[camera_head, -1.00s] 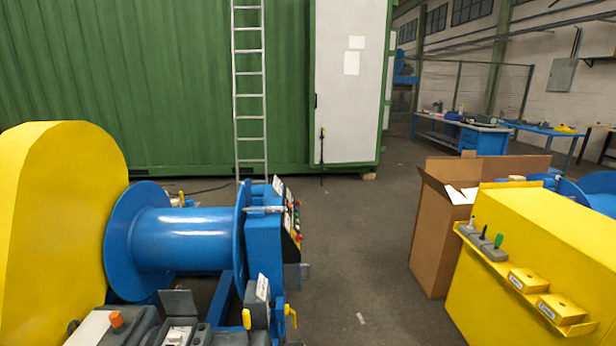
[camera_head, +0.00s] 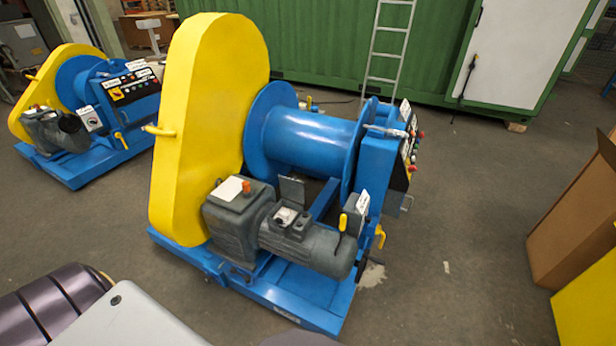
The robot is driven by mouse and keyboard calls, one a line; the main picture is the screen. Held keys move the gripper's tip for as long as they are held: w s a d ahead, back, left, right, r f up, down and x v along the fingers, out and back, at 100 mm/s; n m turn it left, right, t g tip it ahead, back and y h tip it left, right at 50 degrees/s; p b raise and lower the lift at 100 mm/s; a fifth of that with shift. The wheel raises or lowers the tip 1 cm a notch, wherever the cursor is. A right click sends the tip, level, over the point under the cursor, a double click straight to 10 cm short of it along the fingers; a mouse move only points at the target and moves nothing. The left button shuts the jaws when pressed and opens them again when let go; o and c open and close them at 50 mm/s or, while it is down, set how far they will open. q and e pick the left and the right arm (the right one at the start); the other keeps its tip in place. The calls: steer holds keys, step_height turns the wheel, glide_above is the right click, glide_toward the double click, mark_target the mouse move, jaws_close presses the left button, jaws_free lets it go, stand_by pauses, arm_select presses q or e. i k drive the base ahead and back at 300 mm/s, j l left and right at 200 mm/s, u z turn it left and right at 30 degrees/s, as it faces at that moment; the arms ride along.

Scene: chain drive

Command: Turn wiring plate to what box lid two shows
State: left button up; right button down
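A blue winch (camera_head: 320,140) with a yellow chain guard (camera_head: 205,120) stands in the middle of the head view. A grey motor (camera_head: 308,245) sits on its near side. On top of the motor is a small terminal box (camera_head: 285,216) with a dark lid (camera_head: 292,190) standing up. A light plate-like part shows in the box, but it is too small to tell how it is turned. The labelled yellow box lids are not in this view. Neither gripper shows.
A second, similar winch (camera_head: 95,110) stands at the back left. A cardboard box (camera_head: 575,225) and a yellow surface (camera_head: 590,312) are at the right edge. A green container (camera_head: 320,45) with a ladder (camera_head: 388,45) is behind. Floor is free right of the winch.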

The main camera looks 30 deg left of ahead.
mark_target(284, 217)
steer(key=l+u, duration=0.25)
steer(key=l, duration=0.25)
steer(key=i+l+u, duration=0.1)
steer(key=l+u, duration=0.15)
steer(key=l, duration=0.25)
steer(key=i+l+u, duration=0.15)
steer(key=l+u, duration=0.25)
steer(key=l, duration=0.2)
steer(key=l+u, duration=0.35)
steer(key=l, duration=0.3)
steer(key=i+l+u, duration=0.2)
steer(key=l, duration=0.15)
steer(key=l+u, duration=0.25)
steer(key=i+l+u, duration=0.2)
steer(key=l, duration=0.25)
steer(key=i+l+u, duration=0.1)
steer(key=l+u, duration=0.15)
steer(key=l, duration=0.25)
steer(key=l+u, duration=0.25)
steer(key=l, duration=0.25)
steer(key=i+l+u, duration=0.15)
steer(key=l+u, duration=0.25)
steer(key=l, duration=0.35)
steer(key=l+u, duration=0.35)
steer(key=l, duration=0.4)
steer(key=l+u, duration=0.4)
steer(key=l, duration=0.4)
